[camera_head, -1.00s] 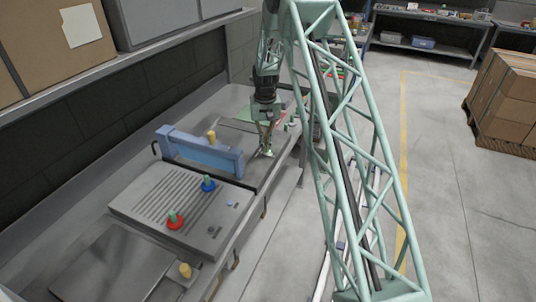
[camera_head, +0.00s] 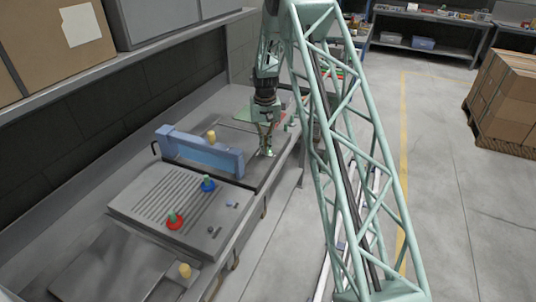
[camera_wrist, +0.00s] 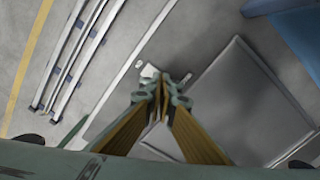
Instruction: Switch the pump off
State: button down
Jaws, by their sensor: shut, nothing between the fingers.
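My gripper (camera_head: 267,150) is above the front part of the bench, to the right of the blue block-like housing. In the wrist view, its two fingers (camera_wrist: 160,82) are together with nothing between them. A small white fitting (camera_wrist: 149,71) shows right by the fingertips, with a small dark lever-like part (camera_wrist: 186,78) beside it. I cannot tell whether they touch the fingers. I cannot tell for certain which thing is the pump or its switch.
The blue housing (camera_head: 195,152) stands behind the ribbed unit, with a yellow knob (camera_head: 212,135) beyond it. Boxes (camera_head: 55,45) sit on a shelf above. The floor (camera_head: 450,200) at right is mostly clear.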

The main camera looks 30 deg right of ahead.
jog(key=shift+f, duration=0.25)
dwell(0.3)
jog(key=shift+r, duration=0.15)
jog(key=shift+r+p, duration=1.25)
jog(key=shift+r, duration=2.1)
